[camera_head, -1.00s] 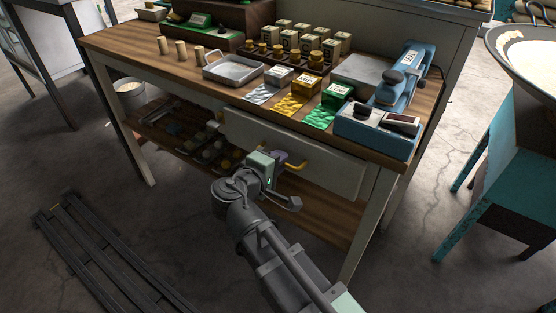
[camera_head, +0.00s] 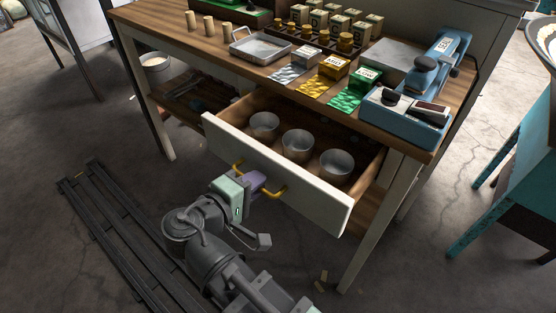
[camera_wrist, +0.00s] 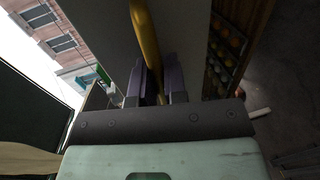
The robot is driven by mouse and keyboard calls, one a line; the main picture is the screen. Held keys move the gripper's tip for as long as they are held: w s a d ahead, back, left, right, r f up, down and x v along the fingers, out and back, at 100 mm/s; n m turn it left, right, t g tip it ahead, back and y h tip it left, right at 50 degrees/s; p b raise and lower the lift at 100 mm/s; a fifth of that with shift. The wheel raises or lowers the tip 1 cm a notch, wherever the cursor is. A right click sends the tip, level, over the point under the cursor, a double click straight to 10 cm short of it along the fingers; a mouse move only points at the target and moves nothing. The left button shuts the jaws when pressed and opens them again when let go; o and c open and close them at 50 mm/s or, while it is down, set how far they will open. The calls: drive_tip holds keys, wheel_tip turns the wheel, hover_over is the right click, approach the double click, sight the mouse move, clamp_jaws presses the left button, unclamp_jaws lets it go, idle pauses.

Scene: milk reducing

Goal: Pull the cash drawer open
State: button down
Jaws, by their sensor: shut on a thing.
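The cash drawer (camera_head: 300,186) stands pulled out from under the wooden counter in the head view, its white front well clear of the counter's edge. Three round metal cups (camera_head: 297,144) sit in a row inside it. My gripper (camera_head: 256,181) is at the middle of the drawer front, shut on the yellow handle (camera_head: 272,192). In the wrist view the handle (camera_wrist: 147,45) runs between the two purple fingers of my gripper (camera_wrist: 160,85). The middle of the handle is hidden by the fingers in the head view.
The counter top (camera_head: 222,42) holds a metal tray (camera_head: 261,48), small boxes, colored packets and a blue machine (camera_head: 408,115). Counter legs stand on both sides. Dark floor rails (camera_head: 120,235) lie at the left.

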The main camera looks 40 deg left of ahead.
drive_tip(key=f+v, duration=0.1)
drive_tip(key=v, duration=0.5)
drive_tip(key=shift+s, duration=0.25)
drive_tip(key=shift+f, duration=0.1)
drive_tip(key=c, duration=1.2)
unclamp_jaws()
drive_tip(key=p+v, duration=0.2)
drive_tip(key=v, duration=0.9)
